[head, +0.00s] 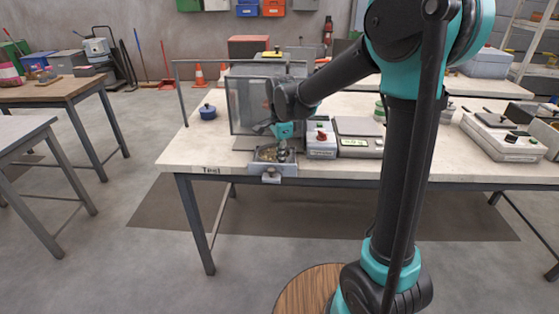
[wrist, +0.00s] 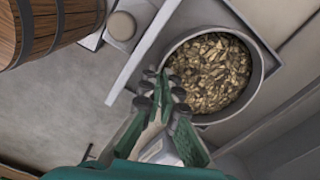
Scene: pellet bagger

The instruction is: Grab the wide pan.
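The wide pan (wrist: 262,72) is a round grey metal pan full of brown-gold pellets in the wrist view. In the head view, the pellets show in a grey tray (head: 288,169) at the table's front edge, and the gripper partly hides the pan. My gripper (wrist: 163,84) points down at the pan's rim, and it also shows in the head view (head: 282,155). Its fingertips are apart with a narrow gap. One finger is over the inside of the rim and the other outside it. I cannot tell whether they touch the rim.
A clear-walled bagger housing (head: 247,100) stands behind the tray. A control box (head: 321,150) and a scale (head: 359,140) stand close on the right. A blue lidded pot (head: 207,112) is at the left. The table front left (head: 190,155) is clear.

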